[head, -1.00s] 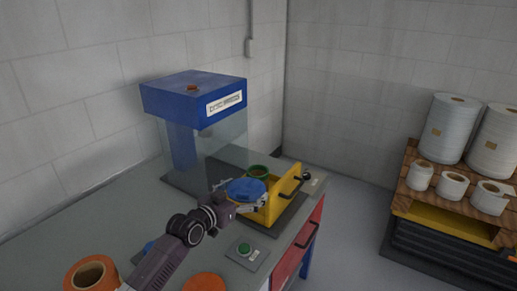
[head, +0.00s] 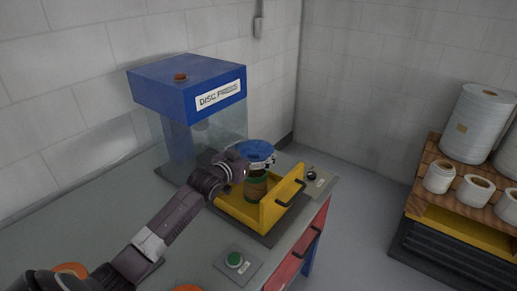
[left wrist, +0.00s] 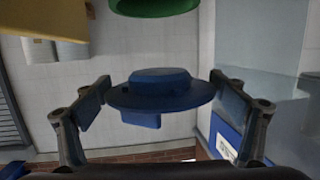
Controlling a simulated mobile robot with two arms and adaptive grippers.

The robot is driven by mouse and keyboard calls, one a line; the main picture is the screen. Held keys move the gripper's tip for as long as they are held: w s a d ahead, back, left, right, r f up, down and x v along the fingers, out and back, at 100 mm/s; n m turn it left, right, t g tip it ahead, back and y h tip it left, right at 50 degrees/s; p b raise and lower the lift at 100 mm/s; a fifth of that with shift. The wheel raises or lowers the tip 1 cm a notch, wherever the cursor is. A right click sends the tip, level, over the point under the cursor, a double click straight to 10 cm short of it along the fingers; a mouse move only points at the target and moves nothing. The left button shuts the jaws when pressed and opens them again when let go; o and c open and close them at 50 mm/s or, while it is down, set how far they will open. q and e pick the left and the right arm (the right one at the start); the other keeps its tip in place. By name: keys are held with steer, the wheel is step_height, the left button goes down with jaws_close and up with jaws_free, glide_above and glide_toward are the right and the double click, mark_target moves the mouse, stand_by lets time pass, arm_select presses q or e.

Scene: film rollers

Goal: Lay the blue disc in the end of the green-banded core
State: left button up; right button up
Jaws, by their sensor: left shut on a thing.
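The blue disc (head: 257,149) is in the jaws of my left gripper (head: 256,160), flat side roughly level. In the left wrist view the disc (left wrist: 165,90) sits between the two finger pads, with a raised hub in its middle. The green-banded core (head: 256,187) is a brown tube with green bands, upright in the yellow tray (head: 236,211). The disc is above the core's upper end, which the disc and gripper partly hide; I cannot tell whether they touch. A green band of the core (left wrist: 152,6) shows at the wrist view's top edge. My right gripper is out of view.
The blue disc press (head: 190,92) with clear side panels stands behind the tray. A wooden rack (head: 432,205) with white rolls stands right, across the floor.

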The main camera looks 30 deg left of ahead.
arm_select(q)
steer(key=shift+s+f+b, duration=0.15)
steer(key=shift+f+b, duration=0.35)
steer(key=shift+f, duration=0.05)
steer(key=shift+s+f+b, duration=0.15)
steer(key=shift+f+b, duration=0.35)
step_height(320, 180, down, 5)
steer(key=b, duration=0.4)
steer(key=shift+w+f, duration=0.15)
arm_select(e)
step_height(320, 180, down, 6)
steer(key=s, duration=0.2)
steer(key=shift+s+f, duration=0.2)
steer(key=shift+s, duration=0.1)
arm_select(q)
steer(key=shift+p, duration=0.4)
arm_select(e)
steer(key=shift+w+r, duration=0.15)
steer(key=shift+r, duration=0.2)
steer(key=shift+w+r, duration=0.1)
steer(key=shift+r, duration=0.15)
arm_select(q)
steer(key=o, duration=1)
